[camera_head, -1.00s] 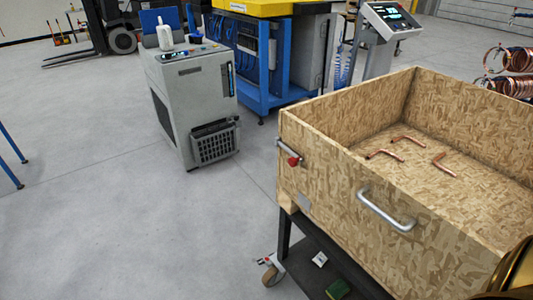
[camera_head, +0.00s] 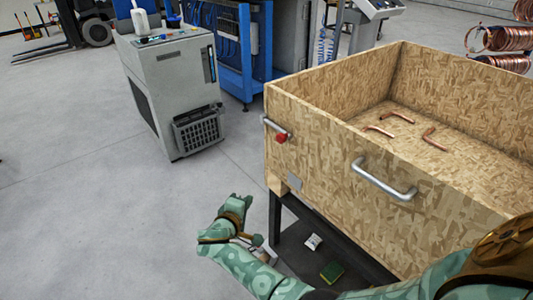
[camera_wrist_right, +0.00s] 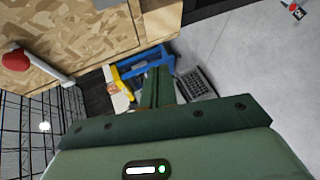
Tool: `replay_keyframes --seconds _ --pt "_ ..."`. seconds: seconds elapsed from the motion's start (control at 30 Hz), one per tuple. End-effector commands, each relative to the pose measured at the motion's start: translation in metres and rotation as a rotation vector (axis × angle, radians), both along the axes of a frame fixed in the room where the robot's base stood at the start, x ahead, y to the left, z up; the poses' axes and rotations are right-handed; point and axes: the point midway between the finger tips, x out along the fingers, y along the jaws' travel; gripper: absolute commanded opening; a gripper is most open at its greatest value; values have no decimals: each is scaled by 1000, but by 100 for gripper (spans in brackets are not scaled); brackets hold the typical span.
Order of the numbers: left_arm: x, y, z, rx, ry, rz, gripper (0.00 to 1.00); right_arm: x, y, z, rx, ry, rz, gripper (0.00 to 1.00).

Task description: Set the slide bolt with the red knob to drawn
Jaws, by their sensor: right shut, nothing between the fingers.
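The slide bolt (camera_head: 269,124) is a grey metal bar on the left end of the wooden box's near wall. Its red knob (camera_head: 281,138) sits at the bar's lower right end. In the right wrist view the red knob (camera_wrist_right: 15,60) shows at the left with the grey bar beside it. My right gripper (camera_head: 243,201) is below and left of the bolt, apart from it. Its dark green fingers (camera_wrist_right: 160,88) are shut and empty in the wrist view, with the knob off to their left. My left gripper is out of view.
The wooden box (camera_head: 320,150) stands on a dark cart, with a grey handle (camera_head: 383,181) right of the bolt. Copper pieces (camera_head: 398,116) lie inside. A grey cabinet (camera_head: 175,90) stands behind at left. The floor left of the box is clear.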

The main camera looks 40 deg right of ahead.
Motion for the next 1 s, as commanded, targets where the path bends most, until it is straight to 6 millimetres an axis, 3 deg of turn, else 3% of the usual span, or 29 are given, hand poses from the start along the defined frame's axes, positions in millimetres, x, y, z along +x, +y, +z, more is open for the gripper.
replay_keyframes --seconds 0.03,0.1,0.2,0.3,0.4,0.77,1.0 --pt "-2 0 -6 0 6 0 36 17 -1 39 -66 -79 -40 0" --pt "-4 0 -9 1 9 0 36 28 -4 92 -150 -174 -101 0" --pt "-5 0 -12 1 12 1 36 33 -4 145 -232 -273 -171 0" --pt "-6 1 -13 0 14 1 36 32 -5 172 -274 -324 -211 0" --pt "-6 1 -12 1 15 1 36 31 -5 181 -288 -340 -225 0" --pt "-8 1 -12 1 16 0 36 33 -9 180 -287 -336 -223 0" --pt "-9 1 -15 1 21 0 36 48 -44 182 -288 -337 -224 0"
